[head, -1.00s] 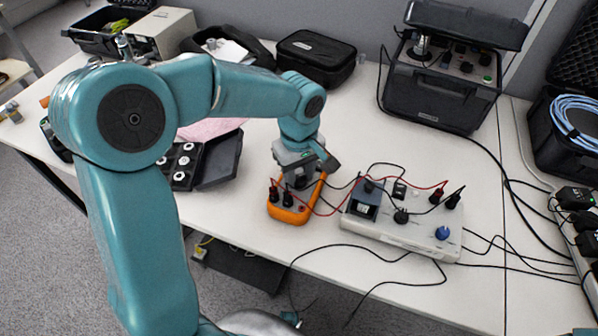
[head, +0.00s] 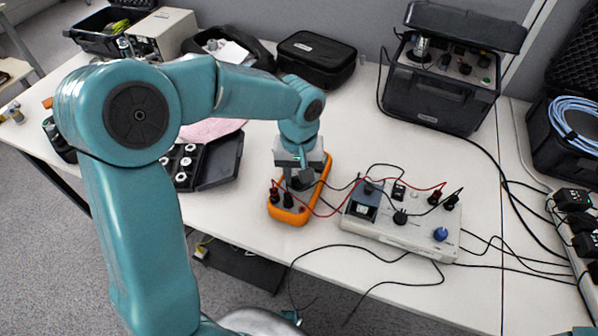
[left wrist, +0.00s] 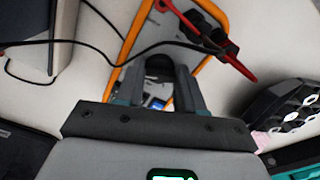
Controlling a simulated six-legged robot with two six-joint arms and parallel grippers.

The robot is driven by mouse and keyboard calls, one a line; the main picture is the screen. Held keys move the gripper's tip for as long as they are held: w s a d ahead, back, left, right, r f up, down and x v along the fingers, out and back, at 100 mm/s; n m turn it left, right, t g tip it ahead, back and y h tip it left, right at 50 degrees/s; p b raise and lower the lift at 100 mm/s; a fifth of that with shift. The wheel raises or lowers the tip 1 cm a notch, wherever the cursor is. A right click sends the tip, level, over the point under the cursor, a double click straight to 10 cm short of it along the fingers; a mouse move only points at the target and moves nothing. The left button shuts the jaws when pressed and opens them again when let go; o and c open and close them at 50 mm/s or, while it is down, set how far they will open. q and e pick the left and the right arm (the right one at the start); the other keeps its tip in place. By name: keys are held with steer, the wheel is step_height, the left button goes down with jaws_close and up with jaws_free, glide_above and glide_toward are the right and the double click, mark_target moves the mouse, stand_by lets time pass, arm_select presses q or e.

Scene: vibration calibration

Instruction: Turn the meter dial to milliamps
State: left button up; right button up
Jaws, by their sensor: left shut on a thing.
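The orange-edged meter (head: 288,213) lies on the white table in the head view, with dark and red plugs at its near end. In the left wrist view its orange rim (left wrist: 134,37) runs around a grey face. My left gripper (head: 300,182) is over the meter, pointing down. In the left wrist view its two fingers (left wrist: 170,88) are closed on the dark round dial (left wrist: 159,66), which shows between the fingertips. The dial's marks are hidden or too small to read. My right gripper is not in view.
A grey calibrator box (head: 385,228) with knobs stands right of the meter, joined by red and black leads. An open black case of white discs (head: 185,165) lies to the left. Loose cables cross the front edge.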

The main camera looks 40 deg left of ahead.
arm_select(q)
steer(key=shift+m, duration=1)
steer(key=o, duration=1)
step_height(320, 180, up, 16)
steer(key=p, duration=0.3)
steer(key=shift+r, duration=0.2)
